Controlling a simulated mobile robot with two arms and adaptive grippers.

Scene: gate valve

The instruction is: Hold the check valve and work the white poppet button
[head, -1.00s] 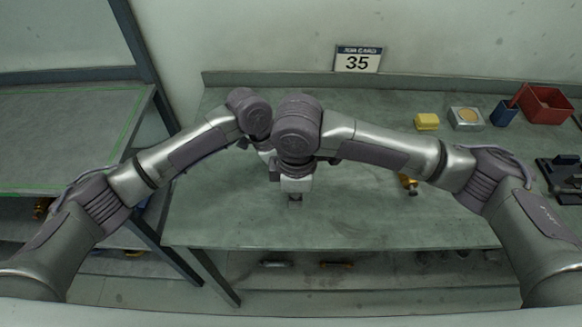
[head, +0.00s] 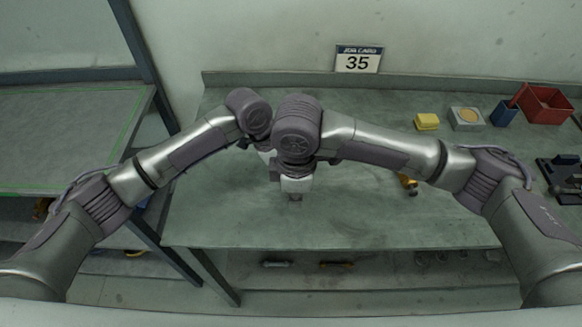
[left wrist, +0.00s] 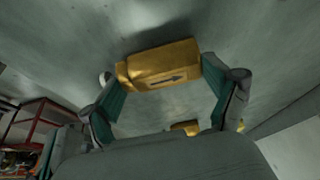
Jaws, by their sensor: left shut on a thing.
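The brass-yellow check valve (left wrist: 160,65) with a dark arrow on its side shows in the left wrist view. My left gripper (left wrist: 163,72) is shut on it, with green-padded fingers at its two ends. A small pale piece (left wrist: 102,78) shows by the valve's left end; it may be the white poppet button, but it is too small to be sure. In the head view the valve and my left gripper are hidden behind my arms. My right gripper (head: 296,195) points down over the bench at the middle; its fingers are too small to read.
The green-grey bench (head: 360,222) has a brass fitting (head: 408,183) right of the middle. A yellow block (head: 427,121), a grey box (head: 466,118), a blue cup (head: 504,113) and a red bin (head: 546,103) stand at the back right. The bench front is clear.

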